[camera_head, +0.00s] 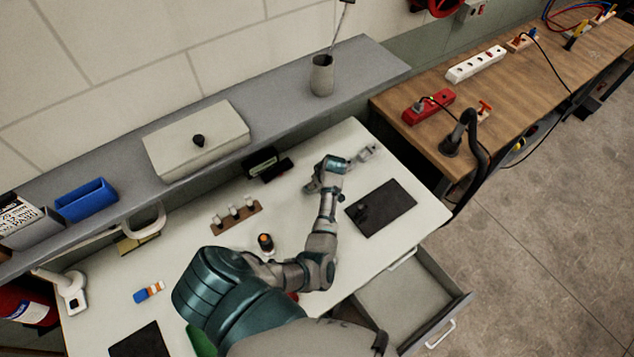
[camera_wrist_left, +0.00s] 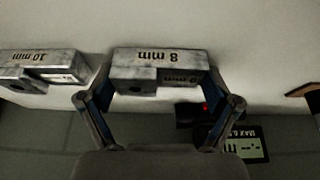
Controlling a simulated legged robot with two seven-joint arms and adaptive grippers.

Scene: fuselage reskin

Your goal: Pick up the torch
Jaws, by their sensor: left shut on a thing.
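My left gripper (camera_wrist_left: 160,88) has its two fingers on either side of a grey metal block marked 8 mm (camera_wrist_left: 136,62) and is shut on it. In the head view my left arm reaches over the white workbench, and its hand (camera_head: 322,180) is near the back. The block is not clearly visible there. I cannot make out the torch for certain. A small upright black cylinder with an orange top (camera_head: 265,243) stands beside my forearm, too small to identify. My right gripper is not in view.
A second block marked 10 mm (camera_wrist_left: 42,72) lies beside the held one. A black device with a label (camera_wrist_left: 240,145) is on the other side. A wooden holder with small pieces (camera_head: 236,218) and a dark pad (camera_head: 381,208) flank my arm. An open drawer (camera_head: 405,300) juts out in front.

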